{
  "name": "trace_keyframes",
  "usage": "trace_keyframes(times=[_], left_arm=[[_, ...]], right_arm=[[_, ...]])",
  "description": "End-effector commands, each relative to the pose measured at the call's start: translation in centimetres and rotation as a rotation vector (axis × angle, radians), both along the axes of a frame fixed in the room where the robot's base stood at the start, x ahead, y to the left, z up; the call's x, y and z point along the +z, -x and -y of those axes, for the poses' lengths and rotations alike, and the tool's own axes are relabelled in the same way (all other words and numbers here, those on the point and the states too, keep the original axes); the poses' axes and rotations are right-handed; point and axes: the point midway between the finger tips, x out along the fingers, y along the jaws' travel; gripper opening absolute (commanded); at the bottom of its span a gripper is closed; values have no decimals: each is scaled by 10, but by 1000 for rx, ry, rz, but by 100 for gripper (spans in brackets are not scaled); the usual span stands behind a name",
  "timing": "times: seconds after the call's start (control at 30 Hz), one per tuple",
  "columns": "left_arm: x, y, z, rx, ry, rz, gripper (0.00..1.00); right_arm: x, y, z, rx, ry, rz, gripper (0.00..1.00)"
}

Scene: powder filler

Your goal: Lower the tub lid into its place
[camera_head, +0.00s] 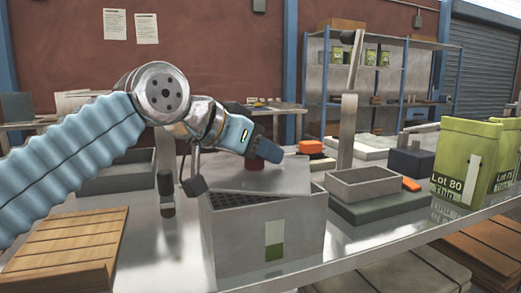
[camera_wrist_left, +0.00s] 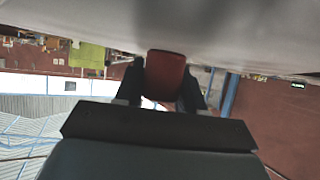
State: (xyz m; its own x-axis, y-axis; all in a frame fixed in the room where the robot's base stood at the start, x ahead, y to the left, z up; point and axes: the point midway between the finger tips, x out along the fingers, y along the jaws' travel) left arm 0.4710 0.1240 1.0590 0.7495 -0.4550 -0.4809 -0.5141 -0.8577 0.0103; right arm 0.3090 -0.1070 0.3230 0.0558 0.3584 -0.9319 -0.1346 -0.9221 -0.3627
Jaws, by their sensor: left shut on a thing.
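The tub (camera_head: 267,237) is a grey box with a green and white label on its front, standing on the metal table. Its grey lid (camera_head: 262,183) is held tilted over the tub's top. A dark perforated surface shows in the gap at the left front. My left gripper (camera_head: 257,160) is above the lid and shut on its red knob (camera_head: 256,164). The red knob also shows between the dark fingers in the left wrist view (camera_wrist_left: 164,76). The lid's far edge is partly hidden by the gripper. My right gripper is not in view.
A shallow grey tray (camera_head: 365,186) sits on a darker slab right of the tub, with an orange item (camera_head: 411,184) beside it. Green Lot 80 bags (camera_head: 461,165) stand farther right. A wooden pallet (camera_head: 65,250) lies at left.

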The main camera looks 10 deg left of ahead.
Motion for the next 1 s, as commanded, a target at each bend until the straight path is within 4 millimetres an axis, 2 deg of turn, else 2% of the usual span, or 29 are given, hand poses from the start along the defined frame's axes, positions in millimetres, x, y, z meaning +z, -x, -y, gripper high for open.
trace_keyframes(times=[0.5, 0.97, 1.0], left_arm=[[-10, 0, 0, 0, 0, 0, 0], [-14, 0, 1, -2, -4, -8, 0], [-14, 0, 1, -2, -4, -9, 41]], right_arm=[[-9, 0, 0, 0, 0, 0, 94], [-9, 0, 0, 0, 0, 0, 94], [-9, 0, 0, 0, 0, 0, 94]])
